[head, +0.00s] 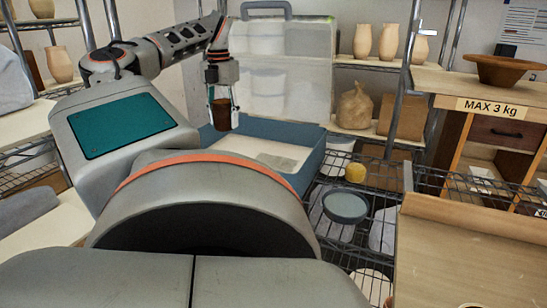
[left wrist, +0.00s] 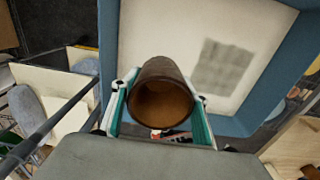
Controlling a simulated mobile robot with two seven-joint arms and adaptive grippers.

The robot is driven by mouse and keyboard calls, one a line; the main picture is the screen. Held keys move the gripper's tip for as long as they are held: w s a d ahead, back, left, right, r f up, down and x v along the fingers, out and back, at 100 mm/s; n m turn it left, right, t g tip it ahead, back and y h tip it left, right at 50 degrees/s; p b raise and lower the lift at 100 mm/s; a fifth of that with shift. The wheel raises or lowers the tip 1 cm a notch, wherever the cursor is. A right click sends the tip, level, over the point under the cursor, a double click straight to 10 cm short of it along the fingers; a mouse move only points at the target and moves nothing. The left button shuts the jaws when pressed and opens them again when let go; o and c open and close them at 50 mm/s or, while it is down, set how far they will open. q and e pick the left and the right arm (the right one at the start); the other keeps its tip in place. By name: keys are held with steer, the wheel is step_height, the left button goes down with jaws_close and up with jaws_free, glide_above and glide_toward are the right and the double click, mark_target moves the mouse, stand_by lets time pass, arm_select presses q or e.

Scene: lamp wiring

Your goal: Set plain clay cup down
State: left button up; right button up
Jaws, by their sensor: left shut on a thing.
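The plain clay cup (head: 222,115) is brown and hangs in my left gripper (head: 222,98) in the head view. In the left wrist view the cup (left wrist: 161,93) sits between the two green-lined fingers, with its open mouth facing the camera. My left gripper is shut on the cup. Behind the cup in the wrist view is a blue-walled tray (left wrist: 108,50) with a pale bottom. In the head view the blue tray (head: 310,163) lies below and to the right of the gripper. I cannot tell the exact gap between cup and tray. My right gripper is not in view.
A wooden shelf marked MAX 3 kg (head: 492,107) bears a brown bowl (head: 505,70).

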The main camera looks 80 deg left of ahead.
arm_select(q)
steer(key=shift+f+b, duration=0.85)
steer(key=shift+f, duration=4.15)
steer(key=o, duration=0.9)
steer(key=shift+f, duration=0.2)
steer(key=o, duration=0.4)
steer(key=shift+r, duration=0.1)
step_height(320, 180, up, 11)
steer(key=shift+s+f+p, duration=0.1)
steer(key=shift+p, duration=0.85)
steer(key=shift+r, duration=0.75)
